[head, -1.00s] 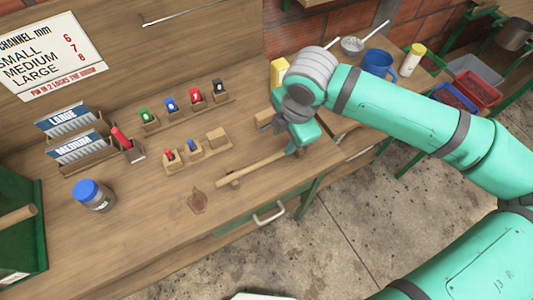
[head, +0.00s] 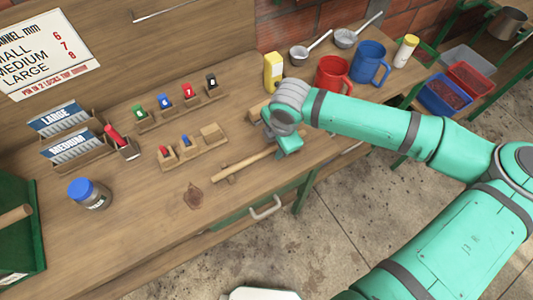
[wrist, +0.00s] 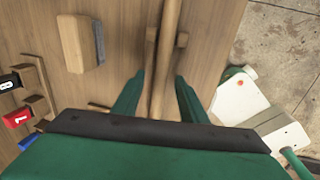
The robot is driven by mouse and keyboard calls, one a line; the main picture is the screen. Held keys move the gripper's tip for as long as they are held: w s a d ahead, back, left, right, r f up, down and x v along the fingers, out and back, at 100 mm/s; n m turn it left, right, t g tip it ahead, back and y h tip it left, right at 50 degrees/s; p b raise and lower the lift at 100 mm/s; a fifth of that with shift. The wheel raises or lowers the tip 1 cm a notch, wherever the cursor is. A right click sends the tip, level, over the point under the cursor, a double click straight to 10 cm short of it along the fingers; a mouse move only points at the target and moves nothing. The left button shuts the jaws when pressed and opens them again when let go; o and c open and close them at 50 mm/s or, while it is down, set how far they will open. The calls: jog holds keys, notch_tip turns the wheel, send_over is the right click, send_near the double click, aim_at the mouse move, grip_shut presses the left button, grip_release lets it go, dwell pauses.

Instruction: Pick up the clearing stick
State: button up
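The clearing stick (head: 240,166) is a long, thin wooden rod lying on the bench near its front edge, resting on small wooden supports. In the wrist view the stick (wrist: 168,38) runs up and down the picture, through a notched support. My gripper (head: 287,147) is low over the stick's right part in the head view. In the wrist view my gripper (wrist: 160,88) is open, with one green finger on each side of the stick. I cannot tell whether either finger touches it.
A wooden block with a grey side (wrist: 80,42) lies left of the stick in the wrist view. Holders with coloured tags (head: 185,148) stand behind the stick. A yellow bottle (head: 273,72), red mug (head: 332,74) and blue mug (head: 370,62) stand behind my arm.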

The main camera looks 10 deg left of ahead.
grip_shut()
jog(key=shift+a, duration=0.1)
jog(key=shift+r, duration=0.1)
